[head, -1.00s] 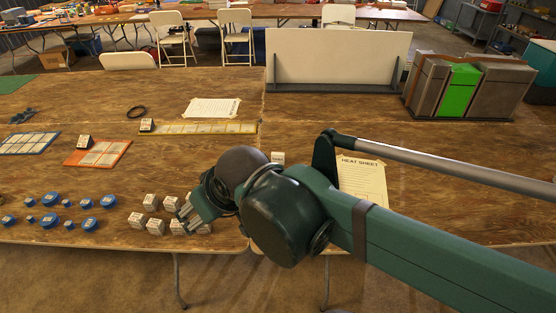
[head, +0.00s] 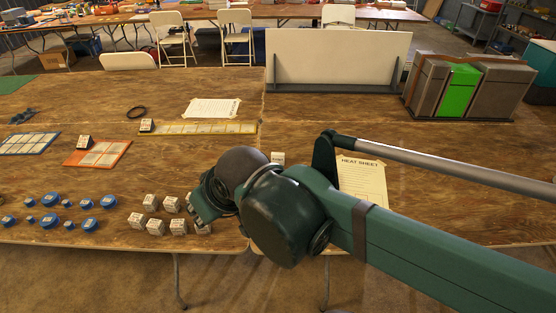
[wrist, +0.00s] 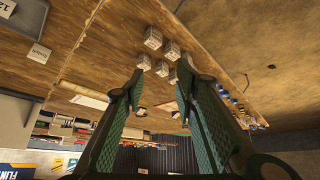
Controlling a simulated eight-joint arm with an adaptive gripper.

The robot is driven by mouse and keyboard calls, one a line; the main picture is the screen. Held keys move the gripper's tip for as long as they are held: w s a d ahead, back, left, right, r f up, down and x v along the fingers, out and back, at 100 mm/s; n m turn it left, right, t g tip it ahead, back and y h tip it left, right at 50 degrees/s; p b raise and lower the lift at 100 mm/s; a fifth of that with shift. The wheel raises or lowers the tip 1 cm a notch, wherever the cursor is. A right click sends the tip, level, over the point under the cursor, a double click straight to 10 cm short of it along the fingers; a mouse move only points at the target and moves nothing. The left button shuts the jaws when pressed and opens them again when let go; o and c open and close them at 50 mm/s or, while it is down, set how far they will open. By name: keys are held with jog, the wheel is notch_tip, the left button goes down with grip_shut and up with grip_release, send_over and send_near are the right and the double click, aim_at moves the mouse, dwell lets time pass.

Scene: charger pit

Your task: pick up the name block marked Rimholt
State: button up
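Several white name blocks with dark print, among them one at the left (head: 137,220) and one in the middle (head: 155,227), stand in a loose cluster near the table's front edge. The print is too small to read, so I cannot tell which is Rimholt. My gripper (head: 197,214) is at the cluster's right side and partly covers the rightmost blocks. In the wrist view my gripper (wrist: 160,74) is open, its green fingers apart with nothing held. Beyond the fingertips stand the blocks, one of them (wrist: 153,38) nearest the top.
Blue round pieces (head: 108,201) lie left of the blocks. An orange board (head: 100,155), a yellow-edged strip (head: 205,128) and a taped heat sheet (head: 362,185) lie further back. A lone white block (head: 277,158) stands behind my arm. The wooden table (head: 60,175) ends just in front of the blocks.

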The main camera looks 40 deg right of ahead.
jog(key=w+d+r+n+g+p, duration=0.2)
jog(key=w+d+r+p, duration=0.1)
jog(key=w+d, duration=0.5)
jog(key=n+g+p, duration=0.5)
jog(key=n+p, duration=0.1)
jog(key=p, duration=0.1)
send_over(278, 153)
jog(key=a, duration=0.1)
notch_tip(278, 153, down, 17)
jog(key=shift+r, duration=0.2)
jog(key=shift+s+d+f, duration=0.1)
jog(key=shift+d+f, duration=0.25)
jog(key=shift+f, duration=0.05)
jog(key=shift+f, duration=0.1)
